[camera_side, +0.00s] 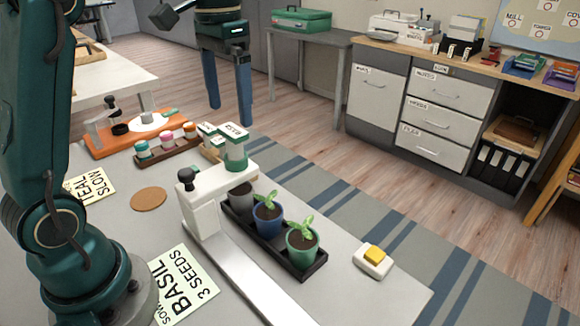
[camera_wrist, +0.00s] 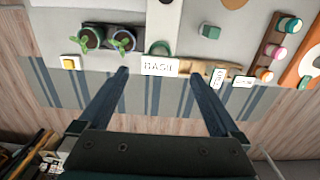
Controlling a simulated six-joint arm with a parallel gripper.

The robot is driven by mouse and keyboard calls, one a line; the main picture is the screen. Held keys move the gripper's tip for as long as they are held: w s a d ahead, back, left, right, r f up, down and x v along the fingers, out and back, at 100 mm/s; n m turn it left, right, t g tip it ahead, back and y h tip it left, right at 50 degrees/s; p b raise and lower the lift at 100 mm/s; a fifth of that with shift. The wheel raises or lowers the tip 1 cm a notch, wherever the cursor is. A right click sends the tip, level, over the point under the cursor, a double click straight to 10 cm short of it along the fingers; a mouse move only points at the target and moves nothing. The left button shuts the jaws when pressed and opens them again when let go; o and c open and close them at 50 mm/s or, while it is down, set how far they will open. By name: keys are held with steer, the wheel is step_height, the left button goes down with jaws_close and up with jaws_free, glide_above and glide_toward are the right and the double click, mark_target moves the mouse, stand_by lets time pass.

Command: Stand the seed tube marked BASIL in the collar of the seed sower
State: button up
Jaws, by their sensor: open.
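The BASIL seed tube (camera_side: 236,147) is clear with green ends and a white label at its top. It stands upright at the end of the white seed sower's (camera_side: 200,208) arm, and appears to sit in the green collar (camera_wrist: 158,46); its lower end is hidden. In the wrist view its label BASIL (camera_wrist: 160,66) faces me. My gripper (camera_wrist: 158,74) is open, its fingers apart on either side of the label in the picture, with no visible contact. Two other labelled tubes (camera_side: 209,130) stand just behind.
A black tray (camera_side: 315,267) with potted seedlings lies beside the sower. A yellow-topped white block (camera_side: 373,257) is at the right. An orange board (camera_side: 120,143) and a row of small jars (camera_side: 166,139) are at the back left. A brown disc (camera_side: 148,199) lies flat.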

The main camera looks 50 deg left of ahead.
mark_target(232, 129)
steer(key=shift+r, duration=1.65)
steer(key=shift+s+d+r, duration=0.25)
steer(key=shift+s+d, duration=0.1)
steer(key=shift+d, duration=0.05)
steer(key=s+d+f+t, duration=0.5)
steer(key=s+f, duration=0.4)
steer(key=s, duration=0.2)
steer(key=shift+s+d+f+t, duration=0.2)
steer(key=shift+s+d+t, duration=0.1)
steer(key=shift+d, duration=0.6)
